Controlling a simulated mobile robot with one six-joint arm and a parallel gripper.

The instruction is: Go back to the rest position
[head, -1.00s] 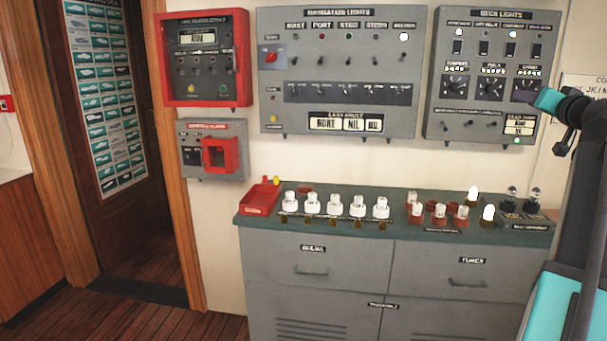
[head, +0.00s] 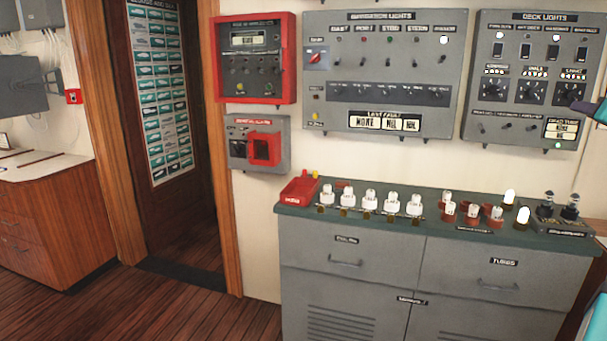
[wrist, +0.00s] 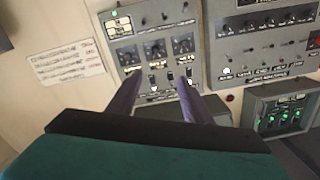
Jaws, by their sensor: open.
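My gripper (wrist: 154,98) shows in the wrist view with its two fingers apart and nothing between them. Beyond the fingers is the grey deck lights panel (wrist: 150,55), which looks upside down in that view. In the head view the deck lights panel (head: 533,75) is on the wall at the upper right.
A grey cabinet (head: 350,295) with a green top holding bulbs (head: 370,199) and a red tray (head: 298,189) stands below the navigation lights panel (head: 390,122). A doorway (head: 185,225) and wooden floor (head: 190,315) lie left. A wooden counter (head: 50,225) stands at far left.

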